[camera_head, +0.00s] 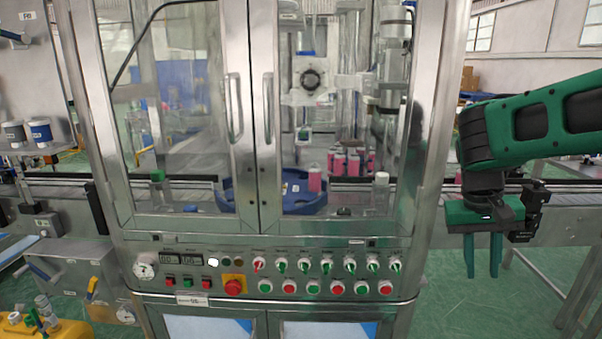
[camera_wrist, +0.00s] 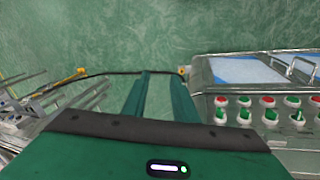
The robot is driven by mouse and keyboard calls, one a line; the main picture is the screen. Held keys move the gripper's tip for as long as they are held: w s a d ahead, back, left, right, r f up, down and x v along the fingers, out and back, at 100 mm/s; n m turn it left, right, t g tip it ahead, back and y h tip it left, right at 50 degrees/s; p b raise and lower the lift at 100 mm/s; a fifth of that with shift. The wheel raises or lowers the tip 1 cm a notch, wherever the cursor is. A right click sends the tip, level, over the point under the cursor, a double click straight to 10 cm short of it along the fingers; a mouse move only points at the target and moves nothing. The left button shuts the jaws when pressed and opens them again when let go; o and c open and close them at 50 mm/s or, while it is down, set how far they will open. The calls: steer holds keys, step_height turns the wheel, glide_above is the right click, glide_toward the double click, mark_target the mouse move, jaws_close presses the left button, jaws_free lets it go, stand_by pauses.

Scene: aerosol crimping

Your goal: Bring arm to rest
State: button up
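My green gripper (camera_head: 482,270) hangs at the right of the head view, fingers pointing down, in front of the conveyor and to the right of the crimping machine (camera_head: 435,150). Its two fingers stand apart with a gap between them, and I see nothing held. In the wrist view the fingers (camera_wrist: 158,85) reach out over the green floor. The machine's glass doors are shut. Behind them sit pink cans (camera_head: 315,178) and a blue round carrier (camera_head: 225,196).
The machine's control panel (camera_head: 320,270), with several knobs and buttons, lies left of my gripper; it also shows at the right of the wrist view (camera_wrist: 265,110). A conveyor (camera_head: 575,232) runs behind my gripper. Green floor (camera_head: 465,310) below is clear. A yellow case (camera_head: 50,325) stands far left.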

steer(key=s+d+f+m+y, duration=0.1)
steer(key=s+d+f, duration=0.1)
steer(key=s, duration=0.8)
steer(key=s+d+f+m+y, duration=0.1)
steer(key=s+d+f+y, duration=0.1)
steer(key=s, duration=0.9)
steer(key=shift+f+m, duration=0.3)
steer(key=shift+f, duration=0.05)
steer(key=shift+w+f, duration=0.25)
steer(key=shift+w, duration=0.3)
stand_by(0.3)
